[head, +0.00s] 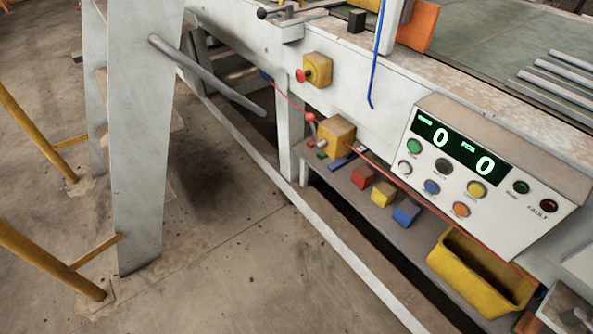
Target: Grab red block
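A small red block (363,176) sits on the low grey shelf (348,186) under the machine, in the head view. A yellow block (382,194) stands just to its right, and a blue block (406,213) is further right in the same row. My gripper is not in view, so I cannot see whether it is open or shut.
A control panel (480,165) with buttons overhangs the shelf on the right. A yellow bin (482,272) stands right of the blocks. A white rail (280,192) runs along the front. A white ladder-like frame (145,130) stands left. The floor (215,285) in front is clear.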

